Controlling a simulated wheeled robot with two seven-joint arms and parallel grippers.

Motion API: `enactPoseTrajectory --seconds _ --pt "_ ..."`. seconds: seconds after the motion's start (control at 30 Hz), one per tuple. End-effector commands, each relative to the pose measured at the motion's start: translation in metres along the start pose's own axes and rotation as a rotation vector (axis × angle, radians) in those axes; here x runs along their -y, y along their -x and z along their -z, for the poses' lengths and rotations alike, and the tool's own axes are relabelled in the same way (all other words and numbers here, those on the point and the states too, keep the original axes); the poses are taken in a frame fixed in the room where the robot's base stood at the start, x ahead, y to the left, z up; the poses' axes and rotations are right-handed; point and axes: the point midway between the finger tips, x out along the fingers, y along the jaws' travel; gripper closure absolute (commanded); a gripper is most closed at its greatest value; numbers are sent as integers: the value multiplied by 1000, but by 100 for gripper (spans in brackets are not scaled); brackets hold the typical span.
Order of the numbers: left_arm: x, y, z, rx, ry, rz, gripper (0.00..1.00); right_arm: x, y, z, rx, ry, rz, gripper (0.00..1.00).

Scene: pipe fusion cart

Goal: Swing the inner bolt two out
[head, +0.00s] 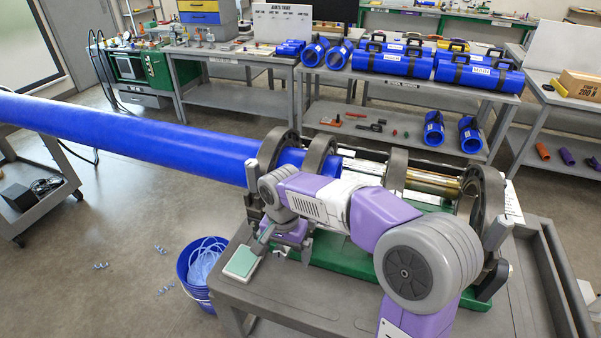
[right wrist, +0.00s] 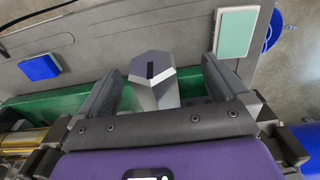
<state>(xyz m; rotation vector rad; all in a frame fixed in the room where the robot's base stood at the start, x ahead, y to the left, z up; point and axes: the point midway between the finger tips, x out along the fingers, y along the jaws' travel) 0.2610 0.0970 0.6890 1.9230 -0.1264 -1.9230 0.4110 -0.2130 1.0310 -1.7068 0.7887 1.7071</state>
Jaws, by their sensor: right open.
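A grey hexagonal-headed piece with a dark slot (right wrist: 153,78), likely the bolt, stands between the fingers of my right gripper (right wrist: 162,72) in the right wrist view. The fingers are open, one on each side, with gaps to it. In the head view my right gripper (head: 291,236) is low at the front of the clamp rings (head: 320,155), and my arm hides the bolt and part of the machine. The blue pipe (head: 150,137) runs through the left rings. My left gripper is not in view.
A pale green pad (head: 243,262) lies beside the gripper at the cart edge. A blue block (right wrist: 40,67) shows at left in the right wrist view. A blue bucket (head: 203,265) stands on the floor by the cart. The cart top (head: 330,312) is bare in front.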

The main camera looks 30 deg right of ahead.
Motion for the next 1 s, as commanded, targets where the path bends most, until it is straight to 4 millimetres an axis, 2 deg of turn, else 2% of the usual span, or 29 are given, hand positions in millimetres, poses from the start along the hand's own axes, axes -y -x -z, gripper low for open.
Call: enactPoseTrajectory --seconds 0.8,1.0 --pt "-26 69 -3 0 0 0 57 0 82 0 0 0 1 0" --pt "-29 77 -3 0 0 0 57 0 91 0 0 0 1 0"
